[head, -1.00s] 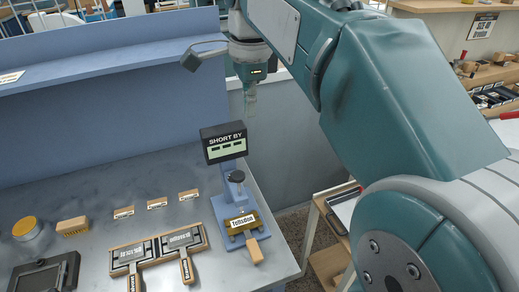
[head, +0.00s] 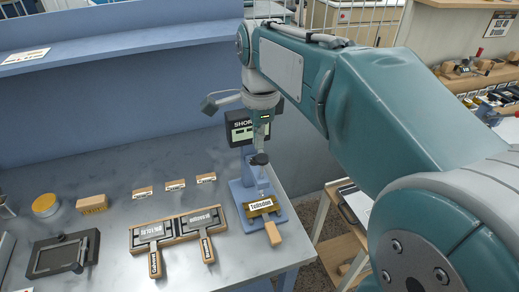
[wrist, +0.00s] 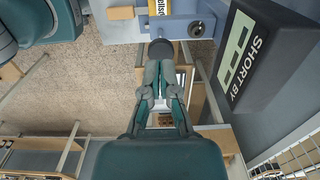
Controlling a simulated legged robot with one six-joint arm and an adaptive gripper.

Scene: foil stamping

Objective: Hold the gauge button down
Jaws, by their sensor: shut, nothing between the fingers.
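The gauge (head: 240,190) is a blue stand at the right end of the bench, with a black round button (head: 260,159) on it. Its dark display (head: 238,128), lettered SHORT BY, is partly hidden behind my gripper. My gripper (head: 261,146) is shut and empty, pointing down just above the button in the head view.
A gold block with a label (head: 262,206) and a wooden handle (head: 273,234) sit at the gauge's front. Two stamping plates with handles (head: 178,232), small wooden blocks (head: 174,185) and a dark frame (head: 62,255) lie left on the bench. Floor shows beyond the bench's right edge.

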